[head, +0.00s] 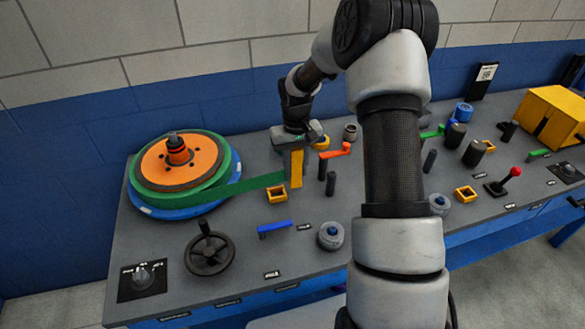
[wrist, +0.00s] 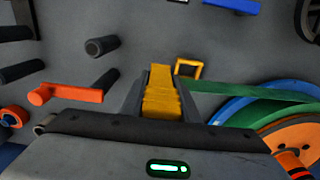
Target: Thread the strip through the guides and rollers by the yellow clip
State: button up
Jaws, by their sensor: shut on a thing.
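The green strip (head: 258,183) runs from the orange and green reel (head: 170,160) on the left to the yellow clip (head: 296,168). My gripper (head: 294,165) is shut on the clip and points down at the panel. In the wrist view the yellow clip (wrist: 162,95) sits between the two fingers, and the green strip (wrist: 255,92) leads off to the right toward the reel (wrist: 300,140). A yellow square guide (head: 277,195) stands in front of the clip. Dark rollers (head: 331,183) stand to the right of the clip. My arm hides part of the panel's middle.
An orange lever (head: 336,151) is close to the right of my gripper. A blue lever (head: 275,229), a black handwheel (head: 209,252) and a grey knob (head: 331,236) are at the front. More rollers (head: 473,152), a yellow guide (head: 466,193) and a red-knobbed joystick (head: 505,180) stand farther right.

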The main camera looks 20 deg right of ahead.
jog(key=d, duration=0.8)
jog(key=shift+p, duration=0.35)
jog(key=shift+d, duration=0.2)
dwell(0.4)
jog(key=d, duration=0.8)
jog(key=shift+d+p, duration=0.3)
jog(key=shift+d, duration=0.1)
dwell(0.5)
jog(key=d, duration=0.9)
dwell(1.0)
jog(key=d, duration=0.9)
dwell(1.0)
dwell(0.3)
